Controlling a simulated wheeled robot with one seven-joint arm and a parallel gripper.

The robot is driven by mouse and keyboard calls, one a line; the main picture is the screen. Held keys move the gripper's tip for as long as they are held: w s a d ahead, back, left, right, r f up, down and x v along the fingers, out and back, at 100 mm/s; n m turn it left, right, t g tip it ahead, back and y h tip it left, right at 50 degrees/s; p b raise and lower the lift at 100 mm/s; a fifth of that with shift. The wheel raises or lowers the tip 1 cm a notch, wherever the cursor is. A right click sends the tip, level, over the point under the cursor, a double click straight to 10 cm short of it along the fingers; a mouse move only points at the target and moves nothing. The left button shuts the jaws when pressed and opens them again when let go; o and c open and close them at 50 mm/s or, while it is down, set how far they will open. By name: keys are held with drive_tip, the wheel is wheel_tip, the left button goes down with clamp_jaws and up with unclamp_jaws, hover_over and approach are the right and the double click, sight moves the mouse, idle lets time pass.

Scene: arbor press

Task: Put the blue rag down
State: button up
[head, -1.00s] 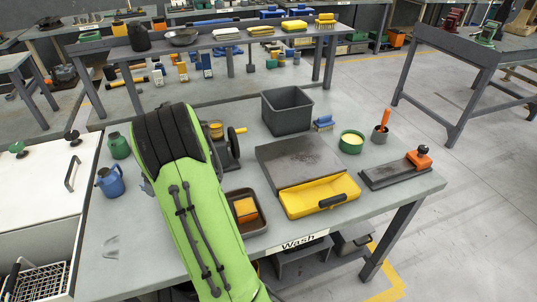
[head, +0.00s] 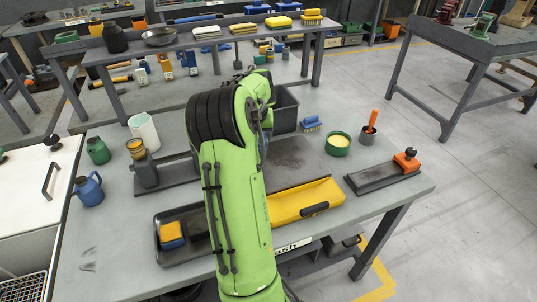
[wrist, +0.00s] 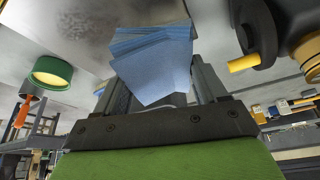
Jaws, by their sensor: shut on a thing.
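The blue rag (wrist: 153,62) shows in the wrist view as a folded, layered pale-blue cloth. My gripper (wrist: 160,88) is shut on it, with one dark finger on each side. The rag hangs out past the fingertips, with a grey surface behind it. I cannot tell whether it touches that surface. In the head view my green arm reaches over the middle of the workbench (head: 110,245) and hides the gripper and most or all of the rag.
A dark tray (head: 185,256) with a yellow-and-blue sponge (head: 170,235) is left. The bench's front left is mostly clear.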

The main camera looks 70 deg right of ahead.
sight(263, 159)
drive_tip(key=shift+s+d+f+m, duration=0.3)
drive_tip(key=shift+s+d+m, duration=0.1)
drive_tip(key=shift+s+d, duration=0.45)
drive_tip(key=f+b, duration=0.1)
drive_tip(key=f, duration=0.3)
drive_tip(key=f+b, duration=0.1)
drive_tip(key=f, duration=0.3)
drive_tip(key=shift+w+a+f, duration=0.1)
drive_tip(key=shift+w+f, duration=0.1)
drive_tip(key=shift+f, duration=0.2)
drive_tip(key=shift+f, duration=0.2)
drive_tip(key=o, duration=0.9)
drive_tip(key=shift+o, duration=0.2)
drive_tip(key=shift+s, duration=0.1)
